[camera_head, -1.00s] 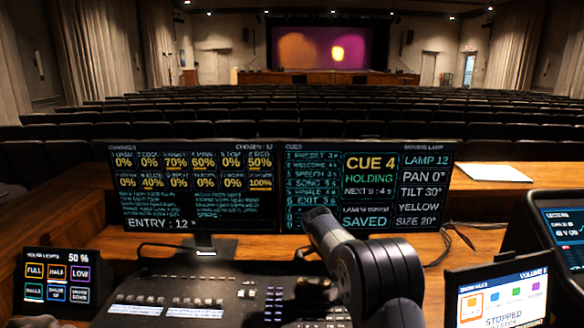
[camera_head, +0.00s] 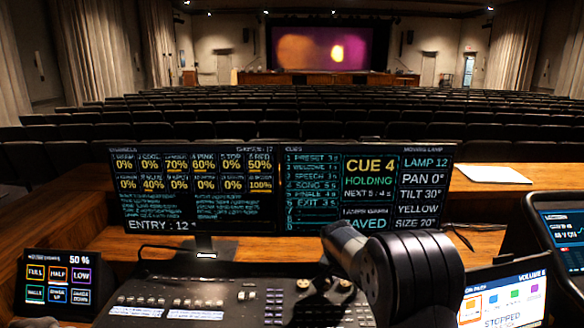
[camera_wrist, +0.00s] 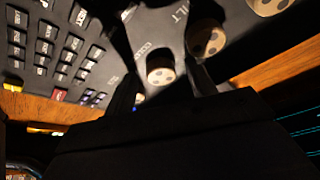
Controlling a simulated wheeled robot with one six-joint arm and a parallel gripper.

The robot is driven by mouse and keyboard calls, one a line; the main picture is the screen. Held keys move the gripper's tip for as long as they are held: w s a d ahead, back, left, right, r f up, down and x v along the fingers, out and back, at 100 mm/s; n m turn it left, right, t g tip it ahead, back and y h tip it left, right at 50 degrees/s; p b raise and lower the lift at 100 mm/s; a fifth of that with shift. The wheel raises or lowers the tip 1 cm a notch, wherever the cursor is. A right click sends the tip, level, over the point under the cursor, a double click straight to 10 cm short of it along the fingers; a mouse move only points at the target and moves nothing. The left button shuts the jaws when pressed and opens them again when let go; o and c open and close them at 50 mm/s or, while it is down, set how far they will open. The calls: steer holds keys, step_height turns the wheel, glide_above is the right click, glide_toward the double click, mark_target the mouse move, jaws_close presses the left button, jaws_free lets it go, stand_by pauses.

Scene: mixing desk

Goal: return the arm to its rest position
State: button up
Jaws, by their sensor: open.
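My arm (camera_head: 415,275) rises at the lower right of the head view, over the right part of the mixing desk (camera_head: 200,290). My gripper is hidden behind the arm there. In the wrist view my gripper (camera_wrist: 162,82) shows two dark fingers spread apart, open, with nothing held between them. The fingers point toward the desk panel, where a pale-topped round knob (camera_wrist: 160,72) shows between them and another knob (camera_wrist: 207,40) lies beside the right finger. I cannot tell whether the fingers touch the panel.
Two joined monitors (camera_head: 190,190) stand behind the desk; the arm covers part of the right one. A small light-control screen (camera_head: 62,280) stands at left, a volume screen (camera_head: 503,297) close to the arm at right. White paper (camera_head: 492,174) lies on the wood behind.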

steer(key=shift+s+d+n+t+y+p, duration=0.15)
steer(key=shift+n+y+p, duration=0.35)
steer(key=shift+n, duration=0.6)
steer(key=shift+w+d+n+t+y+p, duration=0.15)
steer(key=shift+n+y+p, duration=0.3)
steer(key=shift+n, duration=0.65)
steer(key=shift+d+n+y+p, duration=0.15)
steer(key=shift+n+y+p, duration=0.45)
steer(key=shift+n, duration=1.4)
steer(key=shift+p+v, duration=0.35)
steer(key=shift+v, duration=0.75)
steer(key=shift+s, duration=0.1)
